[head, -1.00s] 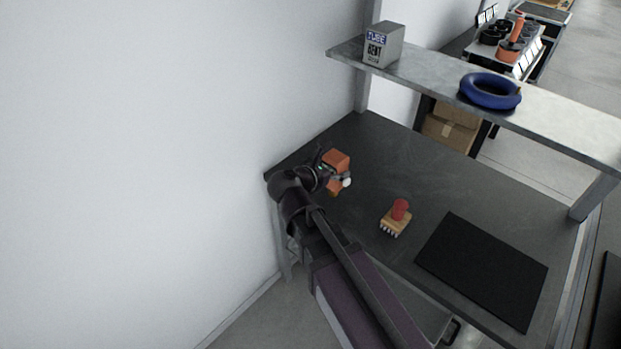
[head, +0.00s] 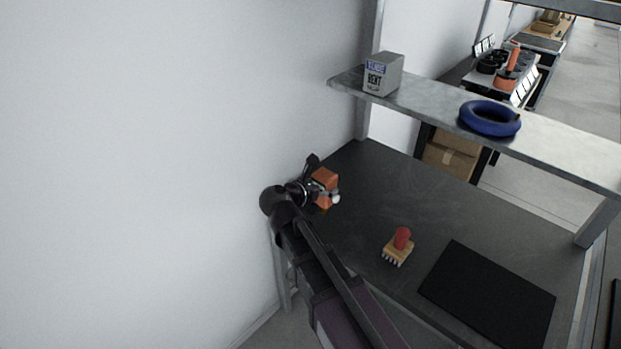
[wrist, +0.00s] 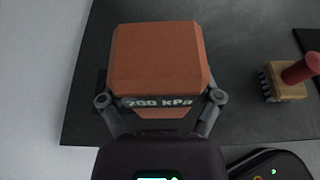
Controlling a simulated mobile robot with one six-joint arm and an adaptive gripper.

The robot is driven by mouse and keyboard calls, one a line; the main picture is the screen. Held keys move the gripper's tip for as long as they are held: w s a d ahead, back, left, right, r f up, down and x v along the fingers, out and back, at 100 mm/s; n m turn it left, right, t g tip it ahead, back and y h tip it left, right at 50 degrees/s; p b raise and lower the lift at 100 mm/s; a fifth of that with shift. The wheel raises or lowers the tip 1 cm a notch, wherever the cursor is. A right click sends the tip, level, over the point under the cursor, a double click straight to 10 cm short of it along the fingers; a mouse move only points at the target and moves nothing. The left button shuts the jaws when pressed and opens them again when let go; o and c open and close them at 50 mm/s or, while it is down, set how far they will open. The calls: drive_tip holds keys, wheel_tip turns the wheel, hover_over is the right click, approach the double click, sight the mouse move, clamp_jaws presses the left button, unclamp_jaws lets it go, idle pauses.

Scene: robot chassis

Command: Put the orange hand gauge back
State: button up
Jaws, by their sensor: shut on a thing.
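The orange hand gauge (head: 325,188) is a blocky orange body held in my gripper (head: 314,194) above the left end of the dark workbench. In the wrist view the orange hand gauge (wrist: 158,58) fills the middle and shows the marking "200 kPa" or similar on its near edge. My gripper (wrist: 160,108) is shut on it, one finger on each side. A small white round part shows beside it in the head view. The underside of the gauge is hidden.
On the workbench (head: 440,210) are a brush with a red handle (head: 401,240) and a black mat (head: 490,295). The shelf above holds a grey box (head: 383,74) and a blue ring (head: 489,118). A white wall is close on the left. The bench's back middle is clear.

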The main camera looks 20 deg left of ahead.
drive_tip(key=w+a, duration=0.6)
drive_tip(key=w, duration=0.2)
drive_tip(key=shift+a+f+b, duration=0.3)
drive_tip(key=shift+f+b, duration=0.15)
drive_tip(key=shift+f, duration=0.1)
drive_tip(key=shift+f+b, duration=1.7)
drive_tip(key=shift+b, duration=0.05)
drive_tip(key=shift+f, duration=0.15)
drive_tip(key=o, duration=1.1)
drive_tip(key=shift+r, duration=0.2)
drive_tip(key=p+v, duration=0.4)
drive_tip(key=v, duration=0.8)
